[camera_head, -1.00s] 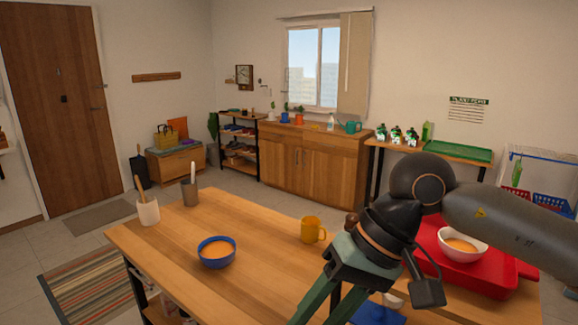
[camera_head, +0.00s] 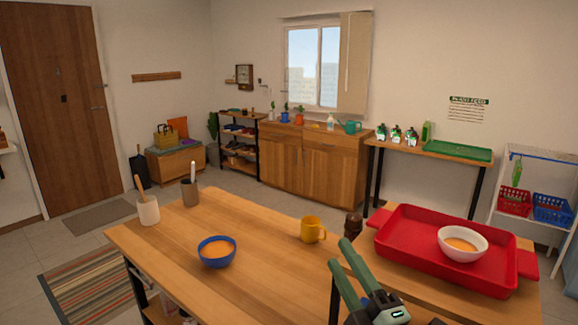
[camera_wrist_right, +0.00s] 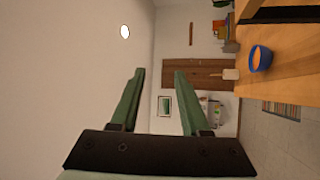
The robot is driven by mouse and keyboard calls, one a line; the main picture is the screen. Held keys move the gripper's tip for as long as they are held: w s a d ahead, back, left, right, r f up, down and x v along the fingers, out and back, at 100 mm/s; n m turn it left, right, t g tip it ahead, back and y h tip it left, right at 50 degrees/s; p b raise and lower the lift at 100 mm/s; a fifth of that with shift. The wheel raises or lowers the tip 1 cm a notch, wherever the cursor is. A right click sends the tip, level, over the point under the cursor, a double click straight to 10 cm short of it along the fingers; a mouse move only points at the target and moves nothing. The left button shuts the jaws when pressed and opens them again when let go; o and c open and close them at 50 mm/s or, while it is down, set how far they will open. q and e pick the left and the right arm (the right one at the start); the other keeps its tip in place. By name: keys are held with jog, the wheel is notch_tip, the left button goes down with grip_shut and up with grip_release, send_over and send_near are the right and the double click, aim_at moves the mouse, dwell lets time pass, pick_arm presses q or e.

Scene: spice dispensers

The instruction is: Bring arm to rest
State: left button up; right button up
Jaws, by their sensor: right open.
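My right gripper (camera_head: 352,272) shows at the bottom of the head view, in front of the tables. Its two green fingers are apart with nothing between them, and they point up and away. In the right wrist view the fingers (camera_wrist_right: 158,100) are also spread and empty, and the picture is turned on its side, with the door and wall beyond. Most of my right arm is out of the head view. My left gripper does not show.
The wooden table (camera_head: 180,240) holds a blue bowl (camera_head: 217,252), a yellow mug (camera_head: 313,230) and two utensil cups. A red tray (camera_head: 400,245) with a white bowl (camera_head: 462,244) stands at the right, with a dark brown grinder (camera_head: 353,226) left of it. The floor behind the table is clear.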

jog(key=s+d+f+m+g+h, duration=0.1)
jog(key=d+f+m+g+h, duration=0.1)
jog(key=d+f+m, duration=0.3)
jog(key=s+d+f+m+g+h, duration=0.1)
jog(key=f+m+g+h, duration=0.15)
jog(key=f, duration=0.55)
jog(key=s+d+f+m+g+h, duration=0.1)
jog(key=s+d+f+m+g, duration=0.2)
jog(key=s+f, duration=0.4)
jog(key=s+d+f+m+g, duration=0.1)
jog(key=s+f+m+g, duration=0.4)
jog(key=s, duration=0.3)
jog(key=s+d+f+m+g+h, duration=0.1)
jog(key=s+d+f+m+g, duration=0.2)
jog(key=s+f, duration=0.45)
jog(key=w+a+f+t+y+p, duration=0.1)
jog(key=w+a+f+t, duration=0.3)
jog(key=f, duration=0.5)
jog(key=shift+w+a+f+n+t+y, duration=0.2)
jog(key=shift+a+n+t+y, duration=0.15)
jog(key=shift+n+y, duration=0.1)
